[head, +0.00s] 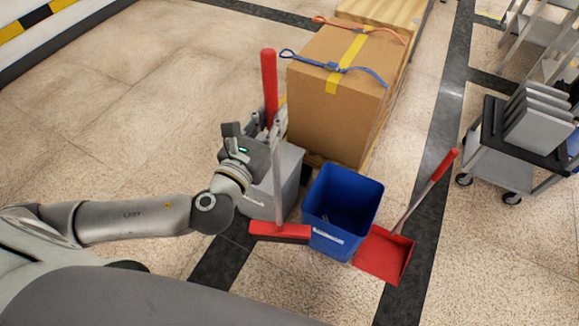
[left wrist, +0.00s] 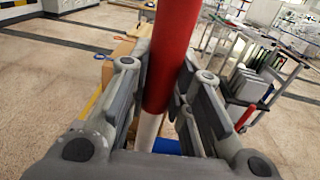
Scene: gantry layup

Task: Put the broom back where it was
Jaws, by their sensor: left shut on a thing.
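The broom has a red grip (head: 269,85), a pale pole (head: 277,182) and a red head (head: 280,231). It stands nearly upright, in front of the grey bin and beside the blue bin. I cannot tell whether its head touches the floor. My left gripper (head: 276,124) is shut on the broom's handle near the lower end of the red grip. In the left wrist view the red grip (left wrist: 172,50) runs between the two fingers, with the white pole below. My right gripper is not in view.
A grey bin (head: 291,178) and a blue bin (head: 351,190) stand close together. A red dustpan (head: 384,255) lies right of the blue bin. A large cardboard box (head: 325,110) with straps stands behind. A cart (head: 509,165) is at right. Floor at left is clear.

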